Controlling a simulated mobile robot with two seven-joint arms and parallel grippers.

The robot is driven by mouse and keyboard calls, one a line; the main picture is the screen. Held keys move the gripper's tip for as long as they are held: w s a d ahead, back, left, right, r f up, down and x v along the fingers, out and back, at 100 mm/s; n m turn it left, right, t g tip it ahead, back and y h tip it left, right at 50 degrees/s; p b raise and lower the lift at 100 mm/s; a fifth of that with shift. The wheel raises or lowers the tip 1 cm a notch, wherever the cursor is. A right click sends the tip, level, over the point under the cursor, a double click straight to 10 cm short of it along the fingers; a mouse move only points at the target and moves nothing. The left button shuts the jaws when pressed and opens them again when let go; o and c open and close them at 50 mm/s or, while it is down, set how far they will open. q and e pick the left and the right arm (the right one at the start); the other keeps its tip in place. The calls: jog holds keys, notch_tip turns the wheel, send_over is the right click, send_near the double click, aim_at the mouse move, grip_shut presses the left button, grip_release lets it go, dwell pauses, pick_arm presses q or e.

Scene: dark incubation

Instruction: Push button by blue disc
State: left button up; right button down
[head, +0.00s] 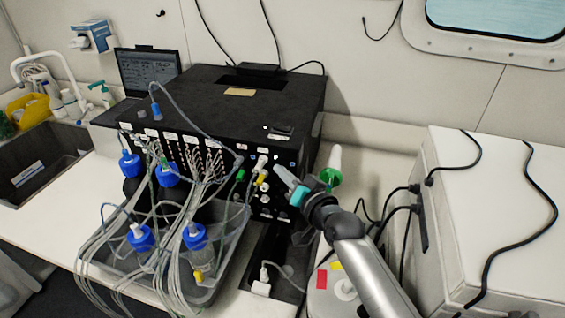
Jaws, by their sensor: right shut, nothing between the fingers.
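The black incubation box (205,100) stands on the counter, with its front panel full of ports, tubes and small fittings. My right gripper (280,172) comes in from the lower right. Its fingers are shut with nothing between them, and the tips are close in front of the panel's right part. I cannot tell whether they touch it. The button and the blue disc are too small to make out, or are hidden by the gripper. Yellow and white fittings (262,178) show on the panel just left of the fingers. My left gripper is not in view.
A grey tray (232,262) holds several blue-capped bottles (140,237) with many loose tubes before the panel. A white box (500,220) with black cables stands at right. A green-and-white fitting (331,178) is behind my wrist. A sink (45,170) is at left.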

jog(key=shift+s+a, duration=0.1)
jog(key=shift+s, duration=0.1)
jog(key=shift+s+a+p, duration=0.3)
jog(key=shift+s+p, duration=0.4)
jog(key=shift+s, duration=0.25)
jog(key=shift+s+a+p, duration=0.3)
jog(key=shift+s+p, duration=0.4)
jog(key=shift+s, duration=0.25)
jog(key=shift+s+a+p, duration=0.3)
jog(key=shift+s+p, duration=0.4)
jog(key=shift+s, duration=0.25)
